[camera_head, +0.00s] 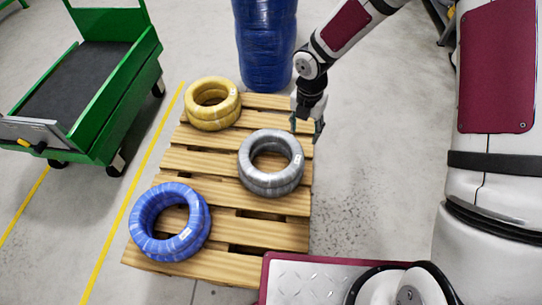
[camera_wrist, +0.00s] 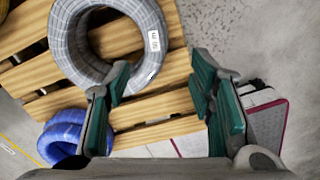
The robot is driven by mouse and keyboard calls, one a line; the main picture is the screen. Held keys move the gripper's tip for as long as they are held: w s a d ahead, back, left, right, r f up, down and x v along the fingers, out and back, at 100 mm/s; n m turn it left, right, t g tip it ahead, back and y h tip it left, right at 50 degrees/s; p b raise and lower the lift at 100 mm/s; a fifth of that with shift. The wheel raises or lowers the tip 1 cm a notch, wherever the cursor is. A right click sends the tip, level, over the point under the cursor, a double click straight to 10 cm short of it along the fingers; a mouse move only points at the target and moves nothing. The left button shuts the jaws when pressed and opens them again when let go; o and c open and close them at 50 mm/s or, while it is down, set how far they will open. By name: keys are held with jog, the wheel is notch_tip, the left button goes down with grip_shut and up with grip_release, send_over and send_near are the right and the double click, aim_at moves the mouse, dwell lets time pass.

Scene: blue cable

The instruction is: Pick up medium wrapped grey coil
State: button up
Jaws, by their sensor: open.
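The grey wrapped coil (camera_head: 270,180) lies flat on the wooden pallet, right of the pallet's middle, with a white label on its right side. In the wrist view the grey coil (camera_wrist: 88,70) is at the upper left, its label facing up. My gripper (camera_head: 307,124) is above the pallet's right edge, beyond and right of the grey coil in the head view. In the wrist view my gripper (camera_wrist: 162,85) is open, with its two green-padded fingers wide apart and nothing between them. Its left finger overlaps the coil's lower edge in the picture; I cannot tell contact.
A yellow coil (camera_head: 212,104) and a blue coil (camera_head: 170,222) lie on the pallet (camera_head: 215,163). A tall blue wrapped stack (camera_head: 265,45) stands behind it. A green cart (camera_head: 110,90) is at the left, past a yellow floor line (camera_head: 133,195).

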jog(key=n+b, duration=0.1)
jog(key=b, duration=0.3)
send_near(296, 160)
jog(key=f, duration=0.5)
jog(key=shift+w+d+f, duration=0.1)
jog(key=shift+w+f, duration=0.15)
jog(key=shift+s+f+b, duration=0.1)
jog(key=shift+f+b, duration=1.6)
jog(key=shift+f, duration=1.25)
jog(key=shift+r, duration=0.1)
grip_shut()
